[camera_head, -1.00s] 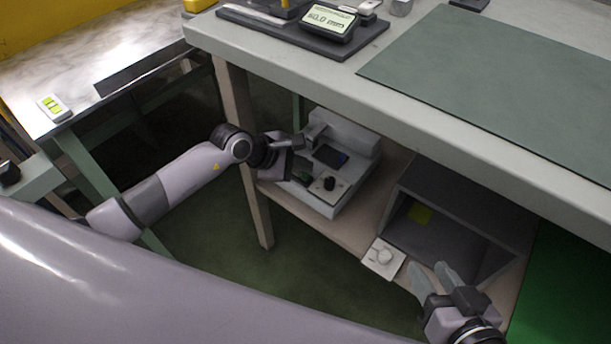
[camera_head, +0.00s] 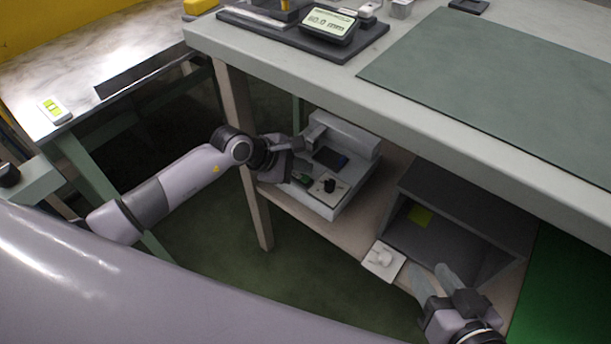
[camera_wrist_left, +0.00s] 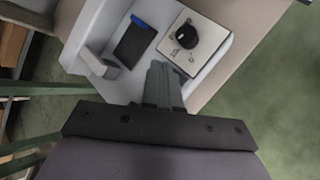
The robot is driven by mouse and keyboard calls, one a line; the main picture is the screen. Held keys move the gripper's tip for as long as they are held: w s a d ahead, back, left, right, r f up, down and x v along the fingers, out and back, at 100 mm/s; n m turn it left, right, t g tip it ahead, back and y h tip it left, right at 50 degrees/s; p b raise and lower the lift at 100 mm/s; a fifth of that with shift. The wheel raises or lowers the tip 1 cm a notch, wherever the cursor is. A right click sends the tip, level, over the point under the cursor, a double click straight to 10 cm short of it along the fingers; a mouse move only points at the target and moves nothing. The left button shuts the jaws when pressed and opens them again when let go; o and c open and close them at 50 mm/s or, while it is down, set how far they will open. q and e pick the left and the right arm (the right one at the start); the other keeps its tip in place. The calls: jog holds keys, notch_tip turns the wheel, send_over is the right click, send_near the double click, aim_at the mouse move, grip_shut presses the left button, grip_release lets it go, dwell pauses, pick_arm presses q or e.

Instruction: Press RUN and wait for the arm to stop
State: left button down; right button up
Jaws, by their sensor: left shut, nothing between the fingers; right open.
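A white machine (camera_head: 344,140) stands on the lower shelf under the bench. It has a black knob (camera_head: 329,185) on a pale plate, a dark panel with a blue edge (camera_head: 331,157) and a grey block-shaped arm (camera_head: 315,131). The knob also shows in the left wrist view (camera_wrist_left: 186,37). My left gripper (camera_head: 291,168) is shut and empty at the machine's near left side. In the left wrist view its fingers (camera_wrist_left: 160,80) overlap the machine beside the knob plate; contact cannot be told. No RUN label is readable. My right gripper (camera_head: 432,276) is open at lower right.
A small white plate with a raised part (camera_head: 383,259) lies at the shelf's front edge, left of my right gripper. A grey open box (camera_head: 465,195) stands behind it. The bench top (camera_head: 420,120) overhangs the shelf, and a bench leg (camera_head: 245,165) stands by my left arm.

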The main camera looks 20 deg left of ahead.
dwell(0.8)
pick_arm(q)
jog(key=shift+f+b, duration=0.4)
jog(key=shift+f, duration=0.05)
